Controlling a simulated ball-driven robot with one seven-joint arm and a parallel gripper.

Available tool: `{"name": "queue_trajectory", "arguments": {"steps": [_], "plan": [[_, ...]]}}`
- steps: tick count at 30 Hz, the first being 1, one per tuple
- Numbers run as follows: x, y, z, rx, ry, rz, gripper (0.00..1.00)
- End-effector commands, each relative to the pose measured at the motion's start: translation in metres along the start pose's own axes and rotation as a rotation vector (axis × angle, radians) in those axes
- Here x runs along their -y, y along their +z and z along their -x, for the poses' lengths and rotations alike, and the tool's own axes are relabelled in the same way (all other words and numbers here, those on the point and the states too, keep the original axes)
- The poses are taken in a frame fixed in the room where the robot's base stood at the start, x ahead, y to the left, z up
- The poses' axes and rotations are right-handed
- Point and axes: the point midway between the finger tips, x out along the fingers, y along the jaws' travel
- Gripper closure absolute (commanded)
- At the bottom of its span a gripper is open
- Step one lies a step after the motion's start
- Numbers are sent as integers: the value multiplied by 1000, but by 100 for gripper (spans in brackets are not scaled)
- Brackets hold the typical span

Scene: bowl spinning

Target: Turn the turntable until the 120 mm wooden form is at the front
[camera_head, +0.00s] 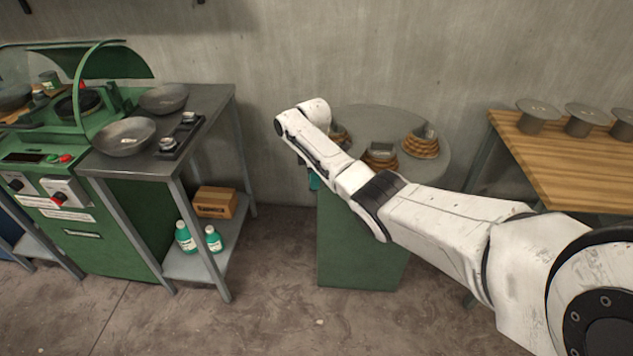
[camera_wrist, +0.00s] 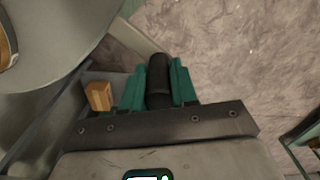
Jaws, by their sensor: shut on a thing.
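The turntable is a round grey disc (camera_head: 385,117) on a green cabinet by the wall; its edge fills the upper left of the wrist view (camera_wrist: 60,45). Stepped wooden forms sit on it: one at the near side (camera_head: 380,156), one at the right (camera_head: 421,144), and one at the left, partly hidden by my arm. I cannot read their sizes. My gripper (camera_wrist: 158,75) is shut on a black upright handle (camera_wrist: 158,88) beside the disc's edge, between its teal fingers. In the head view my arm hides the handle and most of the gripper.
A green machine (camera_head: 105,85) and a grey bench with metal bowls (camera_head: 125,137) stand at the left. Bottles (camera_head: 186,238) and a cardboard box (camera_head: 214,202) sit on its lower shelf. A wooden table (camera_head: 570,165) with metal pieces stands at the right. The floor between is clear.

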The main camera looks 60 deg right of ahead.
Motion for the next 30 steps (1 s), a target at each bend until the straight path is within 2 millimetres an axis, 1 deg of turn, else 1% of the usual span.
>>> {"name": "queue_trajectory", "arguments": {"steps": [10,11,18,26,29,30], "plan": [[0,0,1,0,0,0,100],[0,0,1,0,0,0,70],[0,0,1,0,0,-1,47],[0,0,1,0,0,-1,46],[-1,0,8,-1,2,0,46],[-1,-1,13,-1,3,0,46]]}}
